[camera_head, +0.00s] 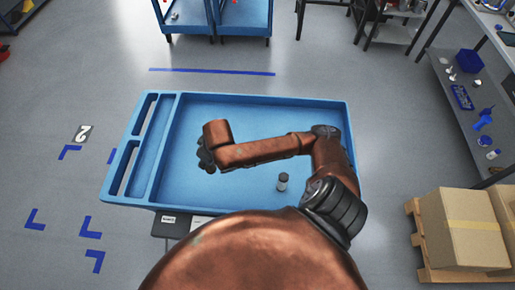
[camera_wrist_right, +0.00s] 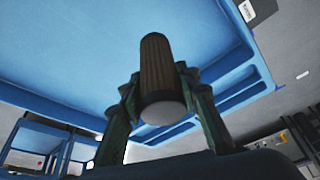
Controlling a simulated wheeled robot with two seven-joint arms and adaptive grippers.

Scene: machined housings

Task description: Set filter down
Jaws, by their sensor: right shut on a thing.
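The filter (camera_wrist_right: 160,72) is a dark brown, ribbed cylinder with a pale round end, seen in the right wrist view. My right gripper (camera_wrist_right: 163,108) is shut on it, with one finger on each side. In the head view my right gripper (camera_head: 206,160) is a small dark shape over the left middle of the blue tray top (camera_head: 230,101). The held filter cannot be made out there. My left gripper is not in view.
The tray has a raised rim and long slots (camera_head: 128,168) along its left side. Its floor is otherwise bare. A cardboard box (camera_head: 460,230) on a pallet and a shelf (camera_head: 465,110) with blue items stand at the right. Blue carts (camera_head: 240,22) stand behind.

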